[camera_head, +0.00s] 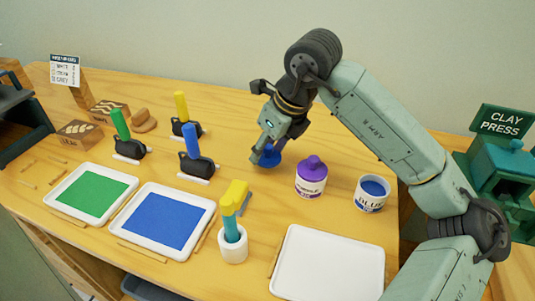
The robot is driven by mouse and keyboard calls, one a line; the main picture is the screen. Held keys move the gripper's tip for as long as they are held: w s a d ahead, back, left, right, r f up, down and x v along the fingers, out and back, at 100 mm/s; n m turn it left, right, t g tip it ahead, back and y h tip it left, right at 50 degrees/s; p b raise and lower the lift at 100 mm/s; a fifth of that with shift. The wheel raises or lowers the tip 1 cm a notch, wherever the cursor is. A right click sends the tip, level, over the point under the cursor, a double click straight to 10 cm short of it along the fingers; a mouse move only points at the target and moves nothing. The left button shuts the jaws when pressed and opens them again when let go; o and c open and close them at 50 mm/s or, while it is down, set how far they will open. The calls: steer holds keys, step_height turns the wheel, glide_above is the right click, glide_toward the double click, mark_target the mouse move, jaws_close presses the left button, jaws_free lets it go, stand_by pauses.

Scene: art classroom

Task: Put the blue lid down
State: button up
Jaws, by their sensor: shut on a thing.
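The blue lid (270,158) is a small round blue piece at the back middle of the table. My gripper (265,152) is shut on it from above, and its fingers hide part of the lid. The lid is at or very close to the tabletop; I cannot tell whether it touches. The blue paint jar (371,197) stands open to the right, with blue paint showing at its top.
A purple jar (311,178) with its lid on stands between my gripper and the blue jar. Ink rollers on stands (195,160) are to the left. Blue (132,254) and white (329,288) trays and a cup (232,247) are in front. A clay press (500,170) is at right.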

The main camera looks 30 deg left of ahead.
steer(key=shift+f, duration=1.4)
steer(key=o, duration=0.8)
steer(key=shift+r, duration=0.15)
steer(key=b+v, duration=0.1)
steer(key=v, duration=1)
steer(key=shift+d+r, duration=0.2)
steer(key=shift+r, duration=0.15)
